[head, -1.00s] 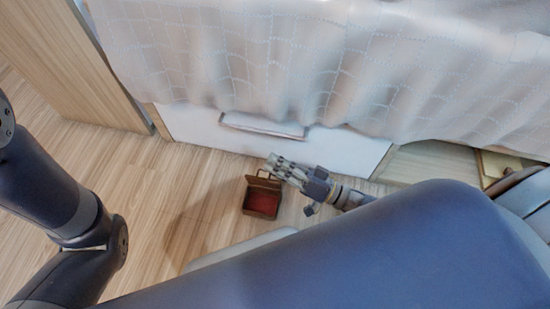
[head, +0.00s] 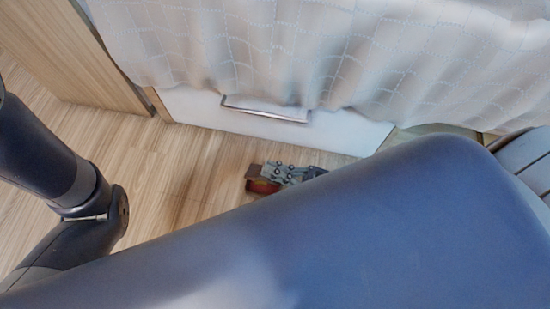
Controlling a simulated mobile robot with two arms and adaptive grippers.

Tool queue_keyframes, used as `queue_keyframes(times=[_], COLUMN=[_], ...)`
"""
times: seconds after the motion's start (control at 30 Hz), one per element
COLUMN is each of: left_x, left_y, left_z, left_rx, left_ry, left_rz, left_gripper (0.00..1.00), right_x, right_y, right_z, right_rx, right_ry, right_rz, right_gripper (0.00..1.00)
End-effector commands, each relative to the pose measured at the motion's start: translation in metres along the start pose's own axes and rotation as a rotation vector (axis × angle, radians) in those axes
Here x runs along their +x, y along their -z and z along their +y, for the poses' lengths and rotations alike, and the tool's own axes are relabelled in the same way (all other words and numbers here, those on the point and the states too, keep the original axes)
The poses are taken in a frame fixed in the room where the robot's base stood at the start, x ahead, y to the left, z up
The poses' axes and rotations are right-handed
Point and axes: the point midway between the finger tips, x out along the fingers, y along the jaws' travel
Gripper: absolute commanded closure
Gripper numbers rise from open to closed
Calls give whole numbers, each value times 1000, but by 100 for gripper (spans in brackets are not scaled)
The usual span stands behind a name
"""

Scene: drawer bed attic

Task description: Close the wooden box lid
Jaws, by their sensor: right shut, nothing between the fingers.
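The small wooden box (head: 263,187) sits on the floor below the bed drawer, with a bit of its red inside showing. My right gripper (head: 268,173) is shut and empty, over the back and right part of the box, where the lid is. It covers much of the box, so I cannot tell how far the lid is open or whether the fingers touch it. My right arm hides the floor to the right and in front of the box. My left gripper is outside the view; only left arm links show at the left.
A white bed drawer with a metal handle (head: 265,108) stands shut behind the box, under a hanging pale bed cover (head: 300,50). A wooden panel (head: 70,55) stands at the upper left. The wooden floor (head: 170,180) left of the box is clear.

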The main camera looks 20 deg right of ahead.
Motion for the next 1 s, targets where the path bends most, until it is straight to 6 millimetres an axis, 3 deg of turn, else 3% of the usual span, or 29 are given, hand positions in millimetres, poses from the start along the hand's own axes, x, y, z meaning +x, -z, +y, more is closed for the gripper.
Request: queue_keyframes(times=[0.33,1.0], left_x=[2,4], left_y=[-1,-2], left_z=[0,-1], left_rx=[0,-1], left_ry=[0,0], left_rz=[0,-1], left_gripper=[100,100], right_x=[-2,-2], right_y=[-7,-7], right_z=[-12,-14], right_rx=[3,3], right_ry=[-1,-1], right_rz=[2,2], right_gripper=[100,100])
